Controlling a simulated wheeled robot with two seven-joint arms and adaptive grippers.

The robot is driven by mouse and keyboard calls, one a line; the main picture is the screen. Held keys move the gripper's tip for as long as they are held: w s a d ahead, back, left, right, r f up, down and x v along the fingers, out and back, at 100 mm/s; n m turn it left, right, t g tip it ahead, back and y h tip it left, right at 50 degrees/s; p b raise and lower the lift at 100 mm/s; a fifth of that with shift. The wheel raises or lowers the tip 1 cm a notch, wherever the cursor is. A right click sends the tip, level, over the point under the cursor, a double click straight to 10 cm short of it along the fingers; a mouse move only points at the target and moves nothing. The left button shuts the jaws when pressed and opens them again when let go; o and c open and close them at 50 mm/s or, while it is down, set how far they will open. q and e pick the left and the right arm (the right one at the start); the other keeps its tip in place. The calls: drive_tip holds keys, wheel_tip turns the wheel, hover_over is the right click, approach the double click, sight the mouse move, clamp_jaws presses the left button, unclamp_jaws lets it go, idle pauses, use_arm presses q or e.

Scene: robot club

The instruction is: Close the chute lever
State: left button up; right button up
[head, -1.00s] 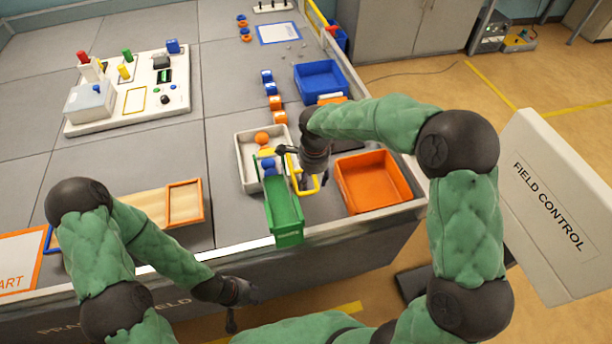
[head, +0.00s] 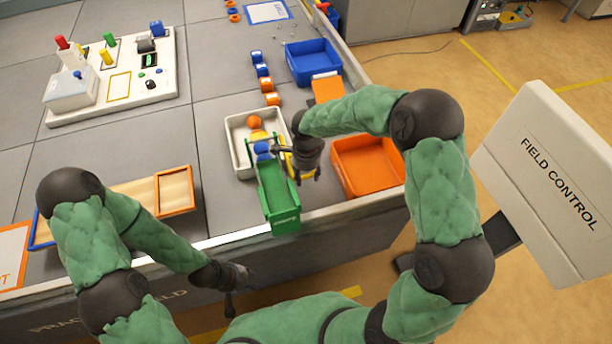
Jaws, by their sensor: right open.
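The green chute (head: 277,196) stands at the table's front edge, its upper end at the white tray. Part of the yellow lever (head: 288,163) shows at the chute's right side; the rest is hidden behind my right gripper. My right gripper (head: 293,164) is open at the lever, its dark fingers spread to the left and downward. I cannot tell whether they touch the lever. A blue ball (head: 262,148) is at the chute's upper end. My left gripper (head: 238,289) looks open and empty, low in front of the table edge.
The white tray (head: 234,141) holds an orange ball (head: 254,122). An orange bin (head: 372,184) stands close right of my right gripper, a blue bin (head: 313,80) behind it. Several small blue and orange blocks line up behind the tray. A white board with switches (head: 112,110) is at the back left.

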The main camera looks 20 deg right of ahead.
drive_tip(key=shift+f, duration=0.2)
clamp_jaws()
drive_tip(key=shift+r, duration=0.15)
